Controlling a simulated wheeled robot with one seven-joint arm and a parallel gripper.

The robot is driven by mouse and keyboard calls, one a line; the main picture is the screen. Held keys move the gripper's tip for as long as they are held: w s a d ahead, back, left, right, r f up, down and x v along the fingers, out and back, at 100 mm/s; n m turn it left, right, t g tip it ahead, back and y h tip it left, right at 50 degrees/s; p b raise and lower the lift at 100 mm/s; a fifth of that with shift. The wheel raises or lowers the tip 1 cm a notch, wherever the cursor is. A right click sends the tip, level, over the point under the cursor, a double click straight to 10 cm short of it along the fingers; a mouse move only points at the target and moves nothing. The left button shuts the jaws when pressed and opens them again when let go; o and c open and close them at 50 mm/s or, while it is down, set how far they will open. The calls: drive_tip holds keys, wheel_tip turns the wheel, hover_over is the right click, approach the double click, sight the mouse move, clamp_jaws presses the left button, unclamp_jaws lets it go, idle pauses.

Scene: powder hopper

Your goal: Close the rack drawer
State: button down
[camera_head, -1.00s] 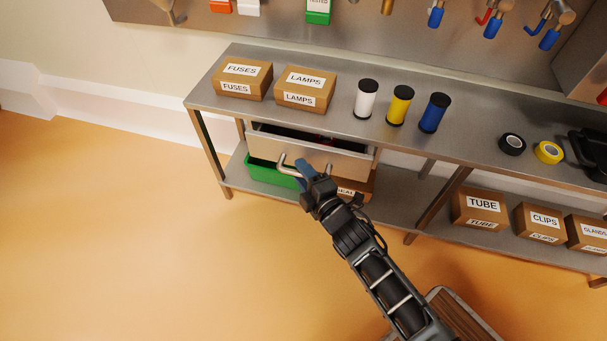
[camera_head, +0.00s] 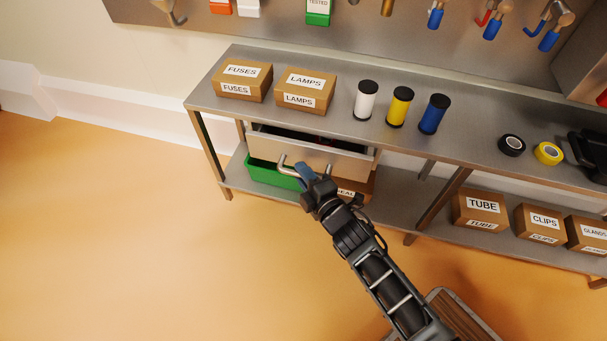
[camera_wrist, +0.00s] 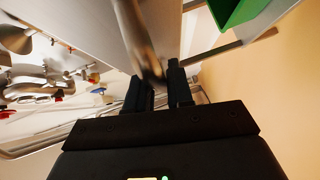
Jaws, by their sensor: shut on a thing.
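The rack drawer (camera_head: 312,155) is under the left part of the steel rack's top. It stands partly open, with a dark gap showing above its light front panel. A bar handle (camera_head: 285,163) sits on the drawer front. My gripper (camera_head: 304,174) is at the handle and shut on it, covering its right part in the head view. In the wrist view the handle (camera_wrist: 137,40) runs as a blurred metal bar to between the two dark fingers (camera_wrist: 160,88). Something red and dark shows inside the drawer, too small to make out.
A green bin (camera_head: 262,172) and a partly hidden carton (camera_head: 358,188) stand on the shelf below the drawer. Boxes (camera_head: 305,88) and several spools (camera_head: 400,106) stand on the rack top (camera_head: 335,110). The floor (camera_head: 130,240) to the left is clear.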

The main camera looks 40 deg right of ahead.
drive_tip(key=shift+w+d+p, duration=0.25)
drive_tip(key=shift+w+d, duration=0.3)
drive_tip(key=shift+d, duration=0.2)
drive_tip(key=shift+w+d+p, duration=0.25)
drive_tip(key=shift+w+d, duration=0.25)
drive_tip(key=shift+d, duration=0.3)
drive_tip(key=c, duration=1.1)
unclamp_jaws()
drive_tip(key=p, duration=0.2)
approach(305, 161)
drive_tip(key=shift+w+d+f, duration=0.1)
drive_tip(key=shift+w+d, duration=0.05)
drive_tip(key=shift+w, duration=0.3)
